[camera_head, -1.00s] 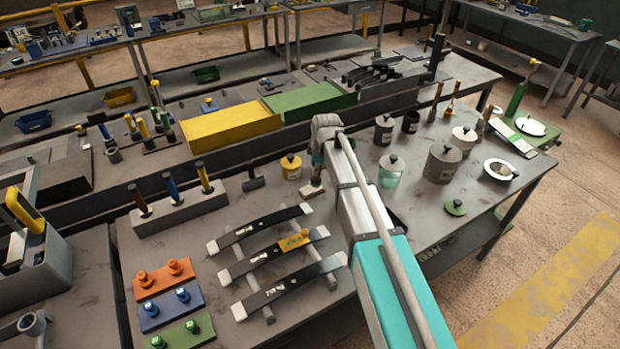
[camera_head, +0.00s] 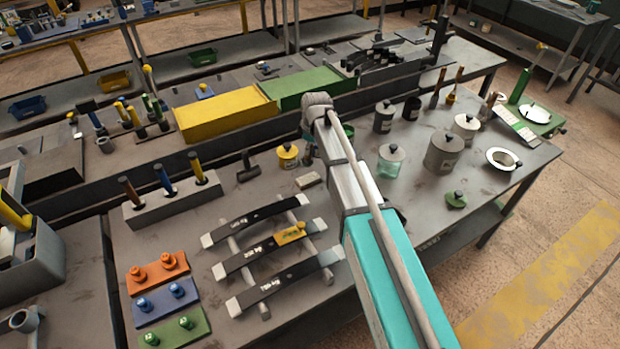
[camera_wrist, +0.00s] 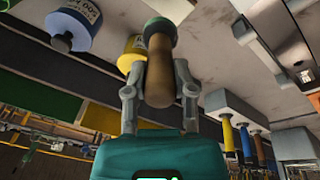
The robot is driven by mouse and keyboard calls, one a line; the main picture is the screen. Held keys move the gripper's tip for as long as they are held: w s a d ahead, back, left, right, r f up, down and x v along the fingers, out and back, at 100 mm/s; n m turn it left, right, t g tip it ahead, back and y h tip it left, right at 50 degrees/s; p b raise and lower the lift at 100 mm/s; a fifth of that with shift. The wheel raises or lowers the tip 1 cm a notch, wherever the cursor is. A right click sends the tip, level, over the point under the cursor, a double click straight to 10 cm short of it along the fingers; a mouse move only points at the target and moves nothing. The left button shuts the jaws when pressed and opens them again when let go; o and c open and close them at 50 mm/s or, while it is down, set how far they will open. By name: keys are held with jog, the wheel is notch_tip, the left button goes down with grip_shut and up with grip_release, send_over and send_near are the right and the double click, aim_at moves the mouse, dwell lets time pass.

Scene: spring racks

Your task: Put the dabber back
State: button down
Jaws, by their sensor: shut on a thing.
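My gripper (camera_wrist: 158,80) is shut on the dabber's wooden handle (camera_wrist: 160,88), one finger on each side. The dabber has a round green-grey head (camera_wrist: 160,28) at the far end of the handle, pointing away from the gripper. In the head view the gripper is below my grey wrist, mostly hidden, and the dabber cannot be made out clearly. A small pale block (camera_head: 309,180) lies on the bench just below the gripper, with a gap between. A yellow pot (camera_head: 288,157) stands just left of the gripper; it also shows in the wrist view (camera_wrist: 130,58).
Several grey cans (camera_head: 443,152) and a glass jar (camera_head: 390,162) stand right of my arm. Yellow (camera_head: 225,115) and green (camera_head: 307,88) panels are behind.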

jog(key=s+d+r+g+h+p, duration=0.1)
jog(key=s+r+p, duration=0.5)
jog(key=s, duration=0.6)
jog(key=shift+s+d+g, duration=0.25)
jog(key=shift+d+g, duration=0.1)
jog(key=shift+g, duration=0.05)
jog(key=shift+w+f, duration=0.1)
jog(key=b, duration=0.4)
send_near(308, 160)
jog(key=s+f, duration=0.2)
jog(key=s, duration=0.2)
jog(key=w+f+b, duration=0.4)
jog(key=f+b, duration=0.1)
jog(key=shift+w+f, duration=0.15)
jog(key=shift+w, duration=0.2)
jog(key=shift+w+a+f+b, duration=0.1)
jog(key=shift+w+f+b, duration=0.35)
jog(key=shift+f+b, duration=1.55)
